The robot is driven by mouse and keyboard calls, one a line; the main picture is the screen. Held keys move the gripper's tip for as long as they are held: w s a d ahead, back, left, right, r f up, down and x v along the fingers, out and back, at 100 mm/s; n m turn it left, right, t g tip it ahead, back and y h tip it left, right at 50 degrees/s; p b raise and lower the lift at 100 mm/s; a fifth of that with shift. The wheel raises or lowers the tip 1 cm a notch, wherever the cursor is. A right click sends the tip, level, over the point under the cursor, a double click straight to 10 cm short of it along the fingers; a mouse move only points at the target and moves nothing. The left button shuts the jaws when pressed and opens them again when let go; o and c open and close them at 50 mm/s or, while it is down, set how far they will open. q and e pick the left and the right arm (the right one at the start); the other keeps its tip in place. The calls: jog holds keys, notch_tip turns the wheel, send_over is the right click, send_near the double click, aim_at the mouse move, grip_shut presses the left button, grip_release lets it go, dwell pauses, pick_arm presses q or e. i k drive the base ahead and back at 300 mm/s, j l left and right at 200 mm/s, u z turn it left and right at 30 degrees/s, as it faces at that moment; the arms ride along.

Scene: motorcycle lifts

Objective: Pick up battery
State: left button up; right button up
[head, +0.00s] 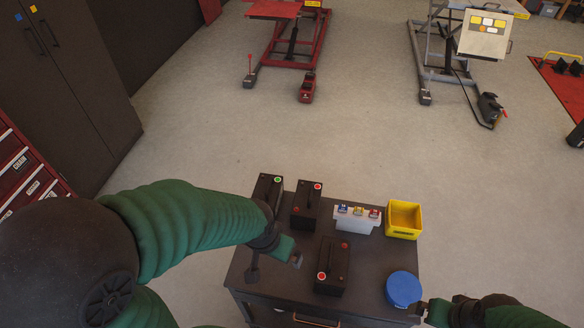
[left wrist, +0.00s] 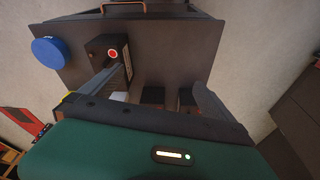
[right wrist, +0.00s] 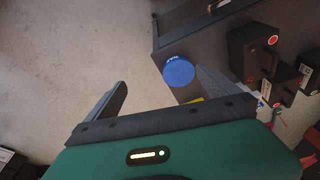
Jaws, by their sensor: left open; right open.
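Three black batteries with top handles stand on a dark cart (head: 372,262). The front battery (head: 332,268) has red caps; a second battery (head: 306,205) stands behind it, and a third battery (head: 268,188) at the back left is partly hidden by my left arm. My left gripper (head: 274,264) is open and empty, just left of the front battery. In the left wrist view, one finger overlaps the front battery (left wrist: 106,50); contact cannot be told. My right gripper (right wrist: 162,82) is open and empty near the cart's right edge; the front battery (right wrist: 252,52) shows beyond it.
A blue round container (head: 403,289) sits on the cart near my right gripper. A yellow bin (head: 404,219) and a white tray with small coloured items (head: 357,220) stand at the back. Motorcycle lifts (head: 292,45) stand far off, with open floor between.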

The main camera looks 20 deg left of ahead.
aim_at(267, 195)
jog(key=k+j, duration=0.1)
jog(key=j, duration=0.2)
jog(key=k+j, duration=0.1)
jog(key=j, duration=0.25)
jog(key=k+j+z, duration=0.1)
jog(key=j, duration=0.2)
jog(key=k+j, duration=0.15)
jog(key=j, duration=0.15)
jog(key=i+j, duration=0.2)
jog(key=j, duration=0.15)
jog(key=i+j+z, duration=0.15)
jog(key=j, duration=0.2)
jog(key=i+j, duration=0.25)
jog(key=j+z, duration=0.05)
jog(key=j, duration=0.05)
